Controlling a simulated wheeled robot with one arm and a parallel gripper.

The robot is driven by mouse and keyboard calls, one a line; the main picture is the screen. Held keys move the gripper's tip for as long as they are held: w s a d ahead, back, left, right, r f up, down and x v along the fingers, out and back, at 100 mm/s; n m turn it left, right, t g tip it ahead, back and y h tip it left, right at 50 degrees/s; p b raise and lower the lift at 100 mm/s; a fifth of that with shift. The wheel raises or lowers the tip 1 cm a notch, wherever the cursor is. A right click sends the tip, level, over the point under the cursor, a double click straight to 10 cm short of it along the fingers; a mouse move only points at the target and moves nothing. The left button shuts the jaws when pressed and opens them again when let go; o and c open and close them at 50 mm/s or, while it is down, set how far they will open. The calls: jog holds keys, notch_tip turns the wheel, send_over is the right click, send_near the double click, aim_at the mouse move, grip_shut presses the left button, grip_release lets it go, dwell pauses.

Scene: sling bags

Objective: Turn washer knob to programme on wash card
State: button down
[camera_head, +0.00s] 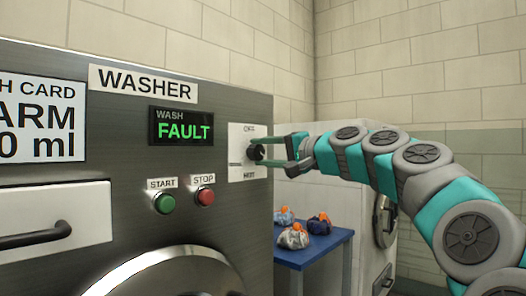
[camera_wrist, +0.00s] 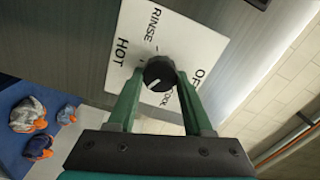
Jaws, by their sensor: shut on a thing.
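The black washer knob (camera_head: 256,152) sits on a white dial plate (camera_head: 236,140) on the washer front. In the wrist view the knob (camera_wrist: 158,70) has a white pointer mark on its lower-left side. The plate there reads HOT, RINSE and OFF, and a label below the knob is partly covered. My gripper (camera_head: 268,152) is shut on the knob, one green finger on each side; the fingers also show in the wrist view (camera_wrist: 160,78). The wash card (camera_head: 40,120) is cut off at the left edge; "ARM" and "0 ml" are readable.
A drawer (camera_head: 50,225) and round door (camera_head: 165,275) are on the washer. A blue table (camera_head: 325,250) with several bags stands to the right.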

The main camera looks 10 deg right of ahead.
dwell(0.5)
jog(key=shift+c, duration=1.5)
grip_release()
jog(key=shift+d, duration=0.1)
jog(key=b+v, duration=0.1)
jog(key=v, duration=0.6)
jog(key=shift+s+d, duration=0.25)
jog(key=shift+s, duration=0.1)
